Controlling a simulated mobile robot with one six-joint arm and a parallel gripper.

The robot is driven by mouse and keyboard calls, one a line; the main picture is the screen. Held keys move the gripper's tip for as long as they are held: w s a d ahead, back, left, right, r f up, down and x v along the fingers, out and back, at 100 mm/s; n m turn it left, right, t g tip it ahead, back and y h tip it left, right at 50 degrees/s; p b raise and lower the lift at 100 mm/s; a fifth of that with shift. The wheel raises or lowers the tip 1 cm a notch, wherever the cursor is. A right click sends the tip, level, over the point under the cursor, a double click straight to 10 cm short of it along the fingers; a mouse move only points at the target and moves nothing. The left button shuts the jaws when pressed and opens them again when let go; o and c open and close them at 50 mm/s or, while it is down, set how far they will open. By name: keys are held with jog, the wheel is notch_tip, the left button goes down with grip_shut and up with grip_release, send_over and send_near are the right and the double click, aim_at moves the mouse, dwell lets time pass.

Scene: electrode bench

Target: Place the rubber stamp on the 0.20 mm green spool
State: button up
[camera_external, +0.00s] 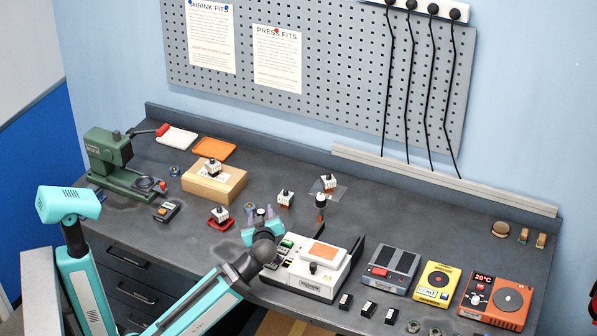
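My gripper (261,213) is low over the middle of the bench, with its two light fingertips spread apart. A small dark shape shows between the fingers; I cannot tell whether it is a separate thing or part of my gripper. Small round spool-like pieces lie at the left (174,171) and front right (413,326). No 0.20 mm label is readable, so I cannot single out the green spool.
A white device (335,278) stands close to the right of my gripper. A grey pedal unit (391,268), yellow box (436,284) and red hotplate (496,300) line the right.

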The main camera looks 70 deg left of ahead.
jog(key=shift+r, duration=0.2)
jog(key=shift+s+d, duration=0.15)
jog(key=shift+d, duration=0.55)
jog(key=b+v, duration=0.2)
jog(key=v, duration=0.8)
jog(key=shift+d+r, duration=0.25)
jog(key=shift+s, duration=0.15)
